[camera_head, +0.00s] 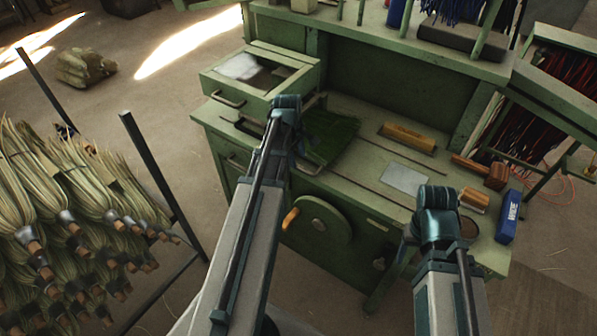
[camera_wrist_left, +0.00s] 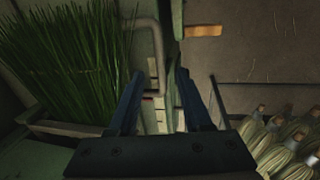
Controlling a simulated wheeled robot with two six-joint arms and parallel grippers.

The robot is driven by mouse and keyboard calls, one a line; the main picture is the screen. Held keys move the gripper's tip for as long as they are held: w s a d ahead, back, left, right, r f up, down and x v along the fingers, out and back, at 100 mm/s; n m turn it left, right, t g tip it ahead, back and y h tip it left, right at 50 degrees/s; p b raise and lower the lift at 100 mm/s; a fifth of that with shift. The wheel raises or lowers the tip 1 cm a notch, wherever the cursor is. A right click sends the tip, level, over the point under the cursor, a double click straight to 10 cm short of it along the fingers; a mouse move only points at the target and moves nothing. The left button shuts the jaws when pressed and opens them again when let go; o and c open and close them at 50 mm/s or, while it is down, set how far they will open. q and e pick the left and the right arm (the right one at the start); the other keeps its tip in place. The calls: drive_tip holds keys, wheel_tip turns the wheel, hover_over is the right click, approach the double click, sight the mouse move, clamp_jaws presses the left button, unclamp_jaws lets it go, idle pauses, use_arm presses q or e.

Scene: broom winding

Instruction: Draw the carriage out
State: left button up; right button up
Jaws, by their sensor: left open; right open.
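I cannot pick out the carriage for certain. The likeliest part is a green open-topped box (camera_head: 258,108) with a metal loop handle (camera_head: 228,100), at the bench's back left.
The green bench (camera_head: 365,165) carries a wooden block (camera_head: 408,136), a grey plate (camera_head: 404,179) and a blue box (camera_head: 509,216). A wheel with an orange knob (camera_head: 318,224) is on its front. A rack of brooms (camera_head: 75,195) stands at left.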

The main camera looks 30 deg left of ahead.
sight(299, 167)
use_arm(q)
drive_tip(key=f+b, duration=0.2)
drive_tip(key=f, duration=0.1)
drive_tip(key=f+b, duration=0.1)
drive_tip(key=shift+w+f+b, duration=0.3)
drive_tip(key=shift+w, duration=0.1)
clamp_jaws()
idle(1.1)
